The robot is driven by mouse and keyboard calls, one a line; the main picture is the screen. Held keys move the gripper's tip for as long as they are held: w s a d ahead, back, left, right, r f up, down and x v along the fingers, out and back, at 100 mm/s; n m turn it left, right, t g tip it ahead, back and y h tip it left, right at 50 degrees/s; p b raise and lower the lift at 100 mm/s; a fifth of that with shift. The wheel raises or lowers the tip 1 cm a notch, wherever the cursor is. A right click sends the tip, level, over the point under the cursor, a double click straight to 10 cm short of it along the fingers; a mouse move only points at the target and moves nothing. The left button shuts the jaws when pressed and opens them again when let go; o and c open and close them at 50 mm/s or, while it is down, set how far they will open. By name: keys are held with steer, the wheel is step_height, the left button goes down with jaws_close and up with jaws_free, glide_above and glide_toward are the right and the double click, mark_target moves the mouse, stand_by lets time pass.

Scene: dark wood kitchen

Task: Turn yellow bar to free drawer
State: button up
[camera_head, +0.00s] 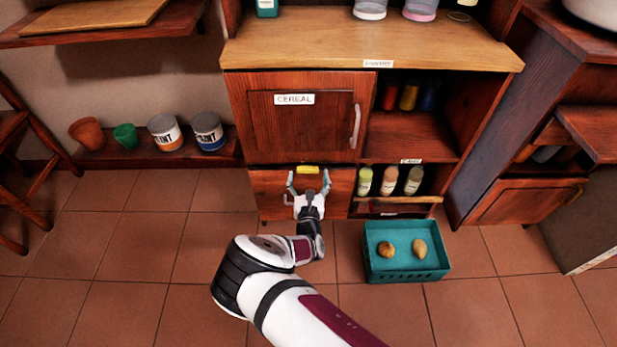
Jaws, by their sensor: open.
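The yellow bar (308,169) lies level across the top edge of the drawer (268,184), just under the cereal door. The drawer is shut, and its pale handle (291,202) shows partly behind my gripper. My gripper (308,177) is open in front of the drawer, its two fingers pointing up at the bar, one to each side of it. I cannot tell whether the fingers touch the bar. My wrist hides part of the drawer front.
A teal crate (407,275) with two brown items stands on the floor right of the drawer. The cereal door (304,120) above is shut, with an upright handle (356,126). Bottles (389,180) stand on the low right shelf.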

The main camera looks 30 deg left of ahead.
steer(key=shift+w+a, duration=0.35)
steer(key=shift+w, duration=0.2)
steer(key=c, duration=1.2)
steer(key=shift+o, duration=0.2)
steer(key=shift+r+n, duration=0.1)
steer(key=shift+n, duration=0.3)
steer(key=o, duration=1.2)
steer(key=shift+c, duration=0.2)
steer(key=shift+s, duration=0.1)
